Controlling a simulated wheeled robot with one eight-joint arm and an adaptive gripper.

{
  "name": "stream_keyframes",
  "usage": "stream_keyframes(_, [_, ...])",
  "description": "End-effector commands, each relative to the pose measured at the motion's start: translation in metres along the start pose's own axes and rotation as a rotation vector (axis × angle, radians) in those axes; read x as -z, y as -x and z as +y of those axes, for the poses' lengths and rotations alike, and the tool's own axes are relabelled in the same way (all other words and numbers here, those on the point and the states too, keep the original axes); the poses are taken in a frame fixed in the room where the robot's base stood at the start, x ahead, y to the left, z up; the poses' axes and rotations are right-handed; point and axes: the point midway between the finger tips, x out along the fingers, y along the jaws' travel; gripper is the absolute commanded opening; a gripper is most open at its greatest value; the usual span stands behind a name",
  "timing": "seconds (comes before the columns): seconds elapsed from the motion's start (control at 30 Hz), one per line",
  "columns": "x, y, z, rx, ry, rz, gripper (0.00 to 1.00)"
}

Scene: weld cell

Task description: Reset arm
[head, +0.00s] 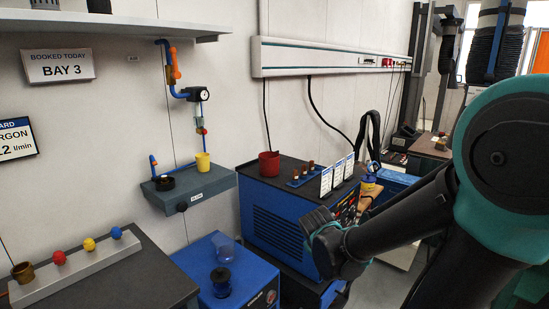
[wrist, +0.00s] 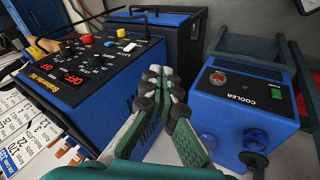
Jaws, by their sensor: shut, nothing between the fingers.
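My arm reaches in from the right of the head view, with its dark and teal wrist end (head: 325,240) low in front of the blue welding machine (head: 285,225). My gripper's fingers cannot be made out in that view. In the wrist view my gripper (wrist: 160,82) shows its green and black fingers closed together, with nothing held between them. The fingers are between the welder's control panel (wrist: 85,65) on the left and a blue cooler box (wrist: 240,100) on the right. I cannot tell how far they are from either.
A rack (head: 80,268) with coloured balls stands at lower left. The welder's top bears a red pot (head: 269,163) and cards. A dark box (wrist: 150,50) stands beyond the fingers.

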Motion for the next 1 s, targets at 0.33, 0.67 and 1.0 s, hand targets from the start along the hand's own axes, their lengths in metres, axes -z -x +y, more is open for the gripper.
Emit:
stream_keyframes(0.33, [-0.100,0.009,-0.024,0.207,-0.561,-0.080,0.00])
stream_keyframes(0.67, [-0.110,0.012,-0.032,0.247,-0.664,-0.087,0.00])
stream_keyframes(1.0, [-0.110,0.011,-0.032,0.246,-0.661,-0.087,0.00])
